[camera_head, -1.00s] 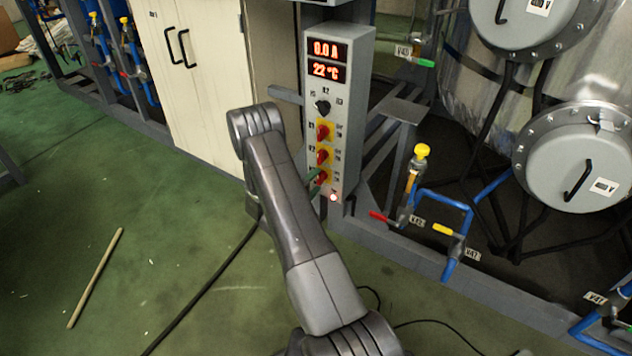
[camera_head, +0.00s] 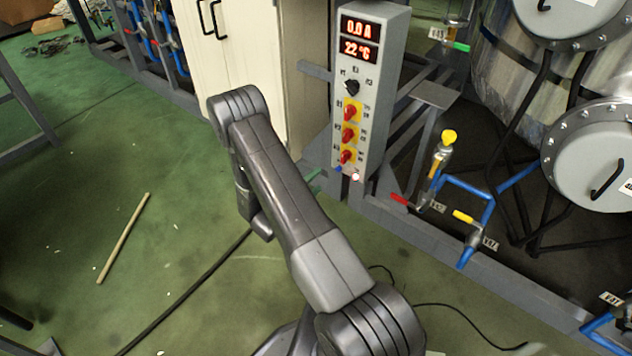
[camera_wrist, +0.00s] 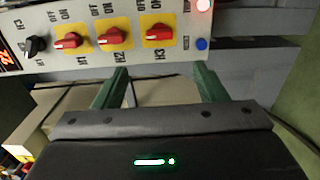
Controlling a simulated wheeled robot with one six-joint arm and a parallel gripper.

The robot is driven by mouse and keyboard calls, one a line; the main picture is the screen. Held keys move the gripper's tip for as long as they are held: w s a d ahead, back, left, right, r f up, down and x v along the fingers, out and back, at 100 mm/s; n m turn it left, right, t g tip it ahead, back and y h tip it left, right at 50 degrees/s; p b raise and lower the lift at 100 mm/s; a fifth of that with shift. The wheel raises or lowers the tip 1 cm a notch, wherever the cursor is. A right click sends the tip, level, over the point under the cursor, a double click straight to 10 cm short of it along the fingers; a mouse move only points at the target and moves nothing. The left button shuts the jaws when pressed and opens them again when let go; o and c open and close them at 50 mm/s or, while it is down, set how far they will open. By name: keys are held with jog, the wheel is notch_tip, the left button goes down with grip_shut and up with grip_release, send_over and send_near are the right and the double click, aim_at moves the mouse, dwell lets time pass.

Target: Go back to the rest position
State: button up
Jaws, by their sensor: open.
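My gripper (camera_wrist: 161,86) shows in the wrist view as two green fingers spread apart, with nothing between them. In the head view only a bit of green finger (camera_head: 315,182) shows, left of the control box's lower end; my arm hides the rest. The grey control box (camera_head: 383,110) stands upright, its displays reading 0.0 A and 22 °C. It carries a black selector knob (camera_head: 352,87) and three red switches on yellow plates, the lowest being H3 (camera_head: 346,156). In the wrist view the H3 switch (camera_wrist: 158,32) lies beyond the fingers, apart from them.
A cream cabinet (camera_head: 258,60) stands left of the box. Blue pipes with valves (camera_head: 467,187) and a steel frame rail (camera_head: 470,270) run along the right, before large metal vessels (camera_head: 600,155). A stick (camera_head: 124,238) and a black cable (camera_head: 190,290) lie on the green floor.

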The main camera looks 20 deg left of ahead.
jog(key=b+x, duration=0.2)
jog(key=x, duration=1.1)
jog(key=shift+w, duration=0.4)
jog(key=shift+d, duration=0.1)
